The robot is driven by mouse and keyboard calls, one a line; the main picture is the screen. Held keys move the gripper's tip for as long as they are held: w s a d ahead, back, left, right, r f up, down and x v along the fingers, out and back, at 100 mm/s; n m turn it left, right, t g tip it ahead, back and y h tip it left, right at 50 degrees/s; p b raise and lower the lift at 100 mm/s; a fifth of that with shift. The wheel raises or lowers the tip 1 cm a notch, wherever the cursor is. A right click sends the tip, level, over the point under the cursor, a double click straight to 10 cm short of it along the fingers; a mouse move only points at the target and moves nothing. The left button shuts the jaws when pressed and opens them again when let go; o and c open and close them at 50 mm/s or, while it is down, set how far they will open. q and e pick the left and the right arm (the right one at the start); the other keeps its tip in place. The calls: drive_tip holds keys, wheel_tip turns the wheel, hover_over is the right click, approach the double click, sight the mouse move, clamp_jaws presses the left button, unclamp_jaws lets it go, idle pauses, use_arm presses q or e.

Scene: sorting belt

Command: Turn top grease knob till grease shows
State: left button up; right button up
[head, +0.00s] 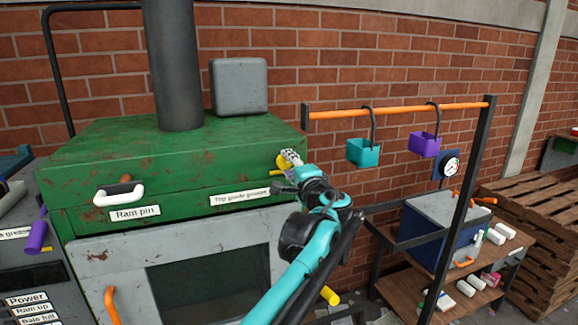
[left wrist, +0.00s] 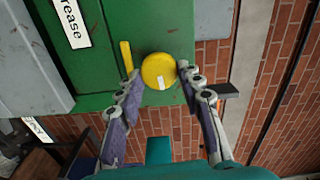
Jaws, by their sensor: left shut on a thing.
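The round yellow top grease knob (left wrist: 158,70) sits on the green machine's side, with a small white mark on its face. In the head view the knob (head: 284,160) shows only in part behind my left gripper (head: 289,173), at the right end of the "Top guide grease" label (head: 240,196). In the left wrist view my left gripper (left wrist: 157,76) has one finger on each side of the knob and is shut on it. A thin yellow bar (left wrist: 126,56) lies left of the knob. I cannot make out any grease. My right gripper is not in view.
An orange rail (head: 400,110) holds a teal bin (head: 363,153) and a purple bin (head: 424,145). A blue box (head: 437,240) stands on a wooden shelf at right.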

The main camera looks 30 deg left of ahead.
use_arm(q)
drive_tip(key=shift+m, duration=0.5)
drive_tip(key=o, duration=1.1)
drive_tip(key=shift+o, duration=0.2)
drive_tip(key=v, duration=1.2)
drive_tip(key=shift+a+f, duration=0.1)
